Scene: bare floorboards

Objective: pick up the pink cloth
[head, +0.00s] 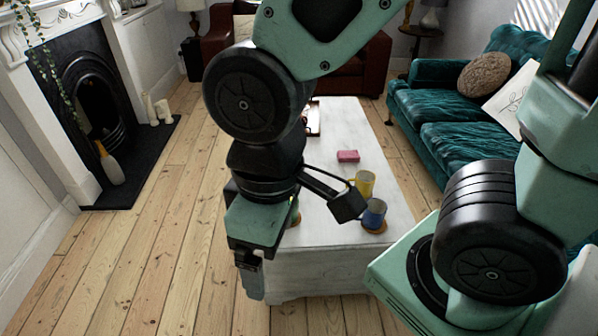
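The pink cloth (348,156) looks like a small folded block. It lies flat on the white table (330,262), right of the table's middle. My gripper (250,284) hangs pointing down, in front and to the left of the cloth in the picture, near the table's front left corner. It is well apart from the cloth. Its fingers are seen nearly edge-on, so I cannot tell whether they are open, and nothing shows held in them.
A yellow cup (365,184) and a blue cup (375,212) stand on the table, nearer than the cloth. A small colourful thing is mostly hidden behind my arm. A teal sofa (455,145) stands right, a fireplace (90,100) left. The left floorboards (150,240) are clear.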

